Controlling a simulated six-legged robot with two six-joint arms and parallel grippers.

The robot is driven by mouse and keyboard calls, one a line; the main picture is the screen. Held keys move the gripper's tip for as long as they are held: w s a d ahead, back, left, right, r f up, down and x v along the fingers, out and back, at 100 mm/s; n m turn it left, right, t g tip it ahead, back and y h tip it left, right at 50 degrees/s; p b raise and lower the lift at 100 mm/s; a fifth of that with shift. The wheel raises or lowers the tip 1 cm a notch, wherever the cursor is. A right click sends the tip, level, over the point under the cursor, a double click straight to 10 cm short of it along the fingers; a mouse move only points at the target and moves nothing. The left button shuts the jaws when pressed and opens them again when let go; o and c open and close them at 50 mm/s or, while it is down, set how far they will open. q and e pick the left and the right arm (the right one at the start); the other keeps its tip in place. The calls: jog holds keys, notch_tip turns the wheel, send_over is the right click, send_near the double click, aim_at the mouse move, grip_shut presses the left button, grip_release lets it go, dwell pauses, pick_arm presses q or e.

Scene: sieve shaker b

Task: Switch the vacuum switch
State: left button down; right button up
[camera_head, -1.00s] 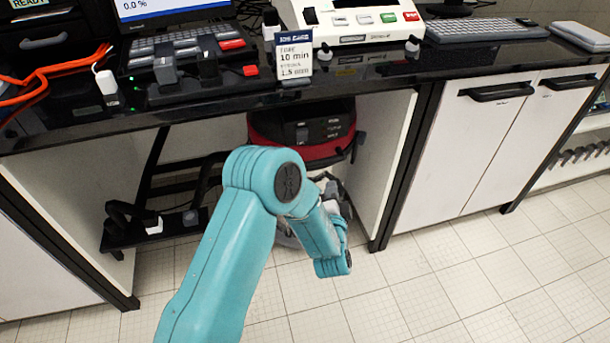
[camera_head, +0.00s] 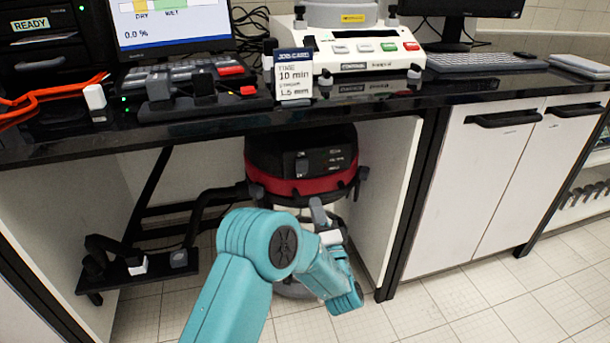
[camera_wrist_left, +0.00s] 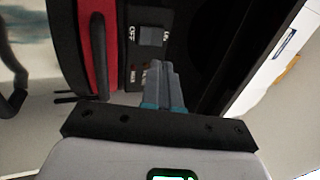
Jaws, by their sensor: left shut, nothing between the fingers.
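The vacuum (camera_head: 262,160) is black with a red band and stands under the bench. Its dark front panel carries a grey rocker switch (camera_head: 301,166). In the left wrist view the switch (camera_wrist_left: 151,36) sits between the OFF and ON labels. Which side is pressed in, I cannot tell. My left gripper (camera_head: 316,202) is in front of the vacuum, below the switch in the head view. In the left wrist view its grey fingers (camera_wrist_left: 157,68) are together and empty, with their tips just below the switch in the picture. My right gripper is out of view.
The black bench top (camera_head: 215,125) runs above the vacuum. A white side panel (camera_head: 390,195) bounds the bay at right. A low black shelf (camera_head: 135,272) with small items and a dark hose stand at left. Tiled floor lies open in front.

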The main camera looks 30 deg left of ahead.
aim_at(302, 163)
pick_arm(q)
jog(key=b+x, duration=0.2)
jog(key=x, duration=0.9)
jog(key=shift+b, duration=0.3)
jog(key=shift+a, duration=0.1)
jog(key=shift+w+a+r+p, duration=0.1)
jog(key=shift+r+p, duration=0.4)
jog(key=shift+p, duration=0.5)
jog(key=shift+f+b, duration=0.35)
jog(key=shift+f, duration=0.05)
